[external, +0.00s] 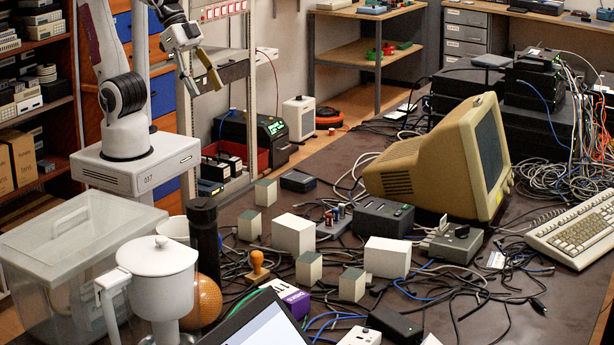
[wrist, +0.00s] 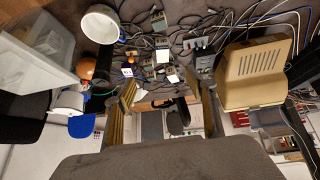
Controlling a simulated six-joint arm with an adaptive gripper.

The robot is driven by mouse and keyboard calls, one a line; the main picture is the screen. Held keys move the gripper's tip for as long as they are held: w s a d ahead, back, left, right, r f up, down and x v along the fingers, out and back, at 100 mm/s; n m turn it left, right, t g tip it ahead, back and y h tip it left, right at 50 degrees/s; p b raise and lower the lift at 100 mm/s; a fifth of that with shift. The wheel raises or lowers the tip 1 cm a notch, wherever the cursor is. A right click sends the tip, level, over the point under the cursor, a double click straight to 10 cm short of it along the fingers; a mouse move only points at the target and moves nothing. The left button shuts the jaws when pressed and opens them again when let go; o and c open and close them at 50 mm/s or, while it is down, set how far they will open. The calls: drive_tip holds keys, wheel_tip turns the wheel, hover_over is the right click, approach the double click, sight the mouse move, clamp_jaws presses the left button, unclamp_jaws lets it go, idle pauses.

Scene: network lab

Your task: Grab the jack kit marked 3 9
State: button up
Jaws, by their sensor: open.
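Several small cream boxes with grey-green tops stand among the cables, including a back one (external: 266,192), a left one (external: 250,226), a front one (external: 309,269) and a right front one (external: 352,285). No 3 9 marking is legible in either view, so I cannot tell which is the jack kit. My gripper (external: 203,80) is open and empty, high above the table at its far left side, well away from the boxes. In the wrist view its two fingers (wrist: 163,92) stand wide apart with nothing held between them.
White blocks (external: 293,235) (external: 387,257) stand close to the small boxes. A beige monitor (external: 440,160), keyboard (external: 580,228) and loose cables crowd the right. A clear bin (external: 75,245), white pitcher (external: 160,285), black bottle (external: 204,230) and wooden stamp (external: 258,267) stand left.

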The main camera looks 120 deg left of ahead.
drive_tip(key=w+d+f+t+h, duration=0.1)
drive_tip(key=w+d+f+t, duration=0.3)
drive_tip(key=w, duration=1)
drive_tip(key=w+d+f+g, duration=0.1)
drive_tip(key=w+d+f, duration=0.35)
drive_tip(key=w, duration=0.95)
drive_tip(key=w+d+f+t+y, duration=0.1)
drive_tip(key=w+d+f, duration=0.1)
drive_tip(key=w+f, duration=0.25)
drive_tip(key=w+d+f+t, duration=0.1)
drive_tip(key=w+d+f, duration=0.2)
drive_tip(key=w, duration=0.2)
drive_tip(key=t+y, duration=0.1)
drive_tip(key=t, duration=0.1)
approach(350, 273)
drive_tip(key=shift+w+r+n, duration=0.15)
drive_tip(key=shift+w+n, duration=0.25)
drive_tip(key=shift+w, duration=0.3)
drive_tip(key=shift+x, duration=1.35)
drive_tip(key=shift+f+x, duration=0.15)
drive_tip(key=shift+x, duration=1.15)
drive_tip(key=shift+f+x, duration=0.2)
drive_tip(key=shift+x, duration=1.05)
